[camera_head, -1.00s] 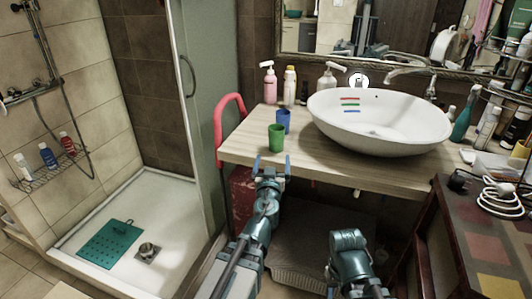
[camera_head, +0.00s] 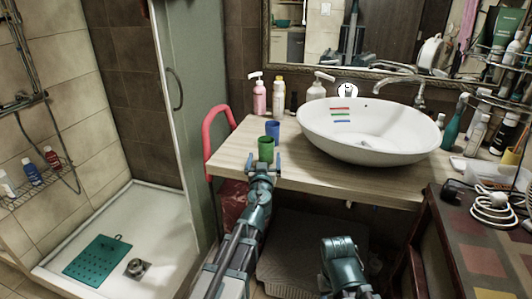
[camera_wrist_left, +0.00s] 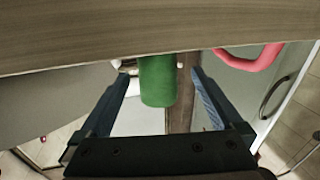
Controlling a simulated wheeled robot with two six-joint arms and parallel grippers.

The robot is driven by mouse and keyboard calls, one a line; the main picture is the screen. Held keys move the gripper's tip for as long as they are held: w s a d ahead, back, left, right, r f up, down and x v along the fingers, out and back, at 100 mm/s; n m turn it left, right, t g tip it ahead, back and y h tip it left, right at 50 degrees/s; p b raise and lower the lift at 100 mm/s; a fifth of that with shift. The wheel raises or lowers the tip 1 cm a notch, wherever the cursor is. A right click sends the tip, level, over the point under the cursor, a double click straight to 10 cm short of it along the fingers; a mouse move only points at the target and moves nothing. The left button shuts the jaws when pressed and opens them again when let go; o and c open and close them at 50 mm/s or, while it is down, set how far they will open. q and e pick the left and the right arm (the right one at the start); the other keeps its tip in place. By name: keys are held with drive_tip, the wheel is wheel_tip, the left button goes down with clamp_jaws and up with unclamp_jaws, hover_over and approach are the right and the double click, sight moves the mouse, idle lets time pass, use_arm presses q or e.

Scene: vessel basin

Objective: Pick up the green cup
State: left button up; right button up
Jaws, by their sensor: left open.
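The green cup (camera_head: 266,146) stands upright near the front left edge of the wooden counter. My left gripper (camera_head: 264,161) is open at the counter's front edge, just in front of the cup, with its fingers to either side. In the left wrist view, the green cup (camera_wrist_left: 158,82) shows in the gap between the two spread fingers of the left gripper (camera_wrist_left: 160,74). I cannot tell whether either finger touches it. Part of my right arm shows at the lower middle of the head view, but its gripper fingers do not show.
A blue cup (camera_head: 271,127) stands just behind the green one. A white basin (camera_head: 365,140) fills the counter's middle. Bottles, including a pink one (camera_head: 259,97), stand at the back. A red rail (camera_head: 207,140) curves beside the counter's left end. The wooden counter (camera_head: 232,158) has bare room at left.

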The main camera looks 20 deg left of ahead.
sight(266, 155)
use_arm(q)
drive_tip(key=x, duration=0.5)
drive_tip(key=shift+w+d+r, duration=0.1)
drive_tip(key=shift+d, duration=0.1)
drive_tip(key=c, duration=1.5)
